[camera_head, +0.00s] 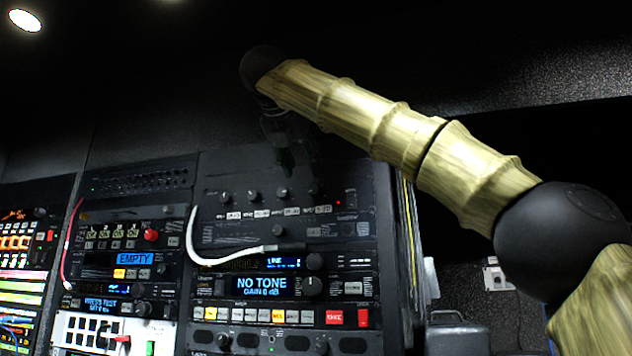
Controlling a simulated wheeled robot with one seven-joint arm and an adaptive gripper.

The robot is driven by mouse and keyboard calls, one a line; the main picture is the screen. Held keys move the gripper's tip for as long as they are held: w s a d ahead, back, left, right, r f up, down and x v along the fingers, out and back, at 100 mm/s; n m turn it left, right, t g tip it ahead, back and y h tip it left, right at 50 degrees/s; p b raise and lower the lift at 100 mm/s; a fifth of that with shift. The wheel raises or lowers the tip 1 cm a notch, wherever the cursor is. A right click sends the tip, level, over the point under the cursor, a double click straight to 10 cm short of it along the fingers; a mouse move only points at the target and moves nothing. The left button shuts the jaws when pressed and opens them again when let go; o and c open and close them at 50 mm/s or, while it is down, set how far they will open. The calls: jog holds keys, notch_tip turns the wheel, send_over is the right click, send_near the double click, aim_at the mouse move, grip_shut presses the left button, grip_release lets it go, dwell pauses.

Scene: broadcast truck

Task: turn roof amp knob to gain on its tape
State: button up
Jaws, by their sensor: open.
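A rack unit's blue display (262,286) reads "NO TONE" and a gain of 0 dB. A black knob (313,286) with a light pointer mark sits just right of it. Above it a slimmer unit shows a blue "LINE" display (284,263) with another black knob (315,262) beside it. No label names the roof amp legibly, and the small print and tape are too small to read. My gripper (287,162) is dark and open, hanging in front of the rack's top, above the upper row of knobs (283,194). It looks empty and apart from the displays and knobs below.
A white cable (215,262) loops across the middle rack into a plug. My bamboo-patterned arm reaches in from the right. A left rack shows an "EMPTY" display (135,259), a red button (151,235) and a red cable (70,240). A dark case (457,338) stands at lower right.

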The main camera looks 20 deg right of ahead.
aim_at(313, 188)
jog(key=p+x, duration=0.2)
jog(key=x, duration=0.4)
jog(key=shift+s+d+r, duration=0.1)
jog(key=shift+d+r, duration=0.05)
jog(key=shift+r, duration=0.05)
jog(key=shift+p+x, duration=0.35)
jog(key=shift+x, duration=0.8)
jog(key=shift+f, duration=0.1)
jog(key=shift+s, duration=0.1)
jog(key=c, duration=1)
